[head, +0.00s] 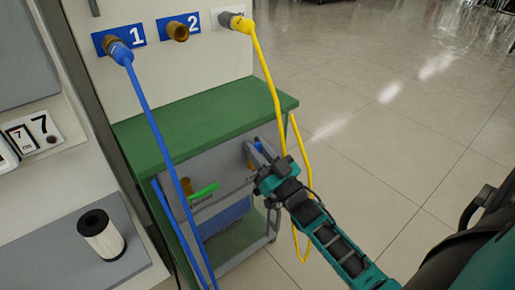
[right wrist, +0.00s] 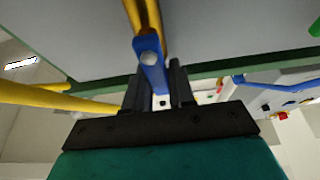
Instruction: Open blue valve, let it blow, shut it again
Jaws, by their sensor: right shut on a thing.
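The blue valve has a brass body (right wrist: 146,22) and a blue lever (right wrist: 150,72). In the right wrist view the lever lies between the fingers of my right gripper (right wrist: 160,85), which is shut on it. In the head view my right gripper (head: 262,158) is at the grey front under the green bench top, with a bit of the blue lever (head: 259,145) showing; the fingers hide most of the valve. I cannot tell whether the valve is open or shut. My left gripper is not in view.
A second valve has a green lever (head: 204,192), left of my gripper. A yellow hose (head: 270,75) hangs close by my right gripper. A blue hose (head: 152,120) runs down from port 1 (head: 136,36). A white roll (head: 101,236) stands at left. Open floor lies at right.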

